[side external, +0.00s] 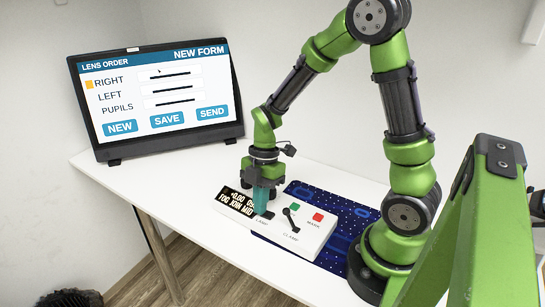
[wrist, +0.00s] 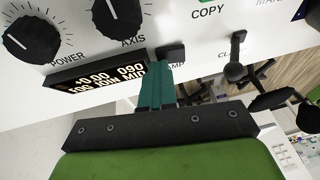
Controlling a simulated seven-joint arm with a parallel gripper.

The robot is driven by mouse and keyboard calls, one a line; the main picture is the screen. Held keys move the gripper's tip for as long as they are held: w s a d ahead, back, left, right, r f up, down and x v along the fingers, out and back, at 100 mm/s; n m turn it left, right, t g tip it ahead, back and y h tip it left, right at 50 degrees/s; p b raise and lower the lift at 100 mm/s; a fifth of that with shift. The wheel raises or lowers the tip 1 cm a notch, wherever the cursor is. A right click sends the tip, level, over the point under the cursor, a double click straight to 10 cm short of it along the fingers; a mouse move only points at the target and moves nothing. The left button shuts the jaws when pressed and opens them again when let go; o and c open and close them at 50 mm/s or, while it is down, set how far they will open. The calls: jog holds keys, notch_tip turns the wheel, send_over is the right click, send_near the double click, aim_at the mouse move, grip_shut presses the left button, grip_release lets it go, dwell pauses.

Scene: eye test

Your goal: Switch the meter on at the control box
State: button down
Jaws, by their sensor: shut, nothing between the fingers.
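The white control box (side external: 313,238) lies on the table and also fills the top of the wrist view (wrist: 190,18). My gripper (side external: 263,208) is shut and empty, its teal fingers pointing down at the box. In the wrist view the fingertips (wrist: 158,72) are at a black switch (wrist: 170,53), beside a label partly hidden by them, reading "AMP". I cannot tell whether they touch it. The dark display (wrist: 98,76) shows lit characters. Black knobs marked POWER (wrist: 32,40) and AXIS (wrist: 117,15) have white pointer lines.
A green COPY button (side external: 294,207), a red MARK button (side external: 318,217) and a black CLAMP lever (side external: 291,218) are close to the gripper. A blue patterned mat (side external: 330,204) lies by the box. A monitor (side external: 155,95) stands at the back left. The table's left part (side external: 160,180) is clear.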

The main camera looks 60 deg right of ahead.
jog(key=shift+s+f, duration=0.2)
jog(key=shift+s+r, duration=0.25)
jog(key=shift+s, duration=0.45)
jog(key=shift+w+r, duration=0.1)
jog(key=shift+r, duration=0.3)
jog(key=a+v, duration=0.1)
jog(key=v, duration=1.2)
jog(key=shift+w+r, duration=0.15)
jog(key=shift+w, duration=0.25)
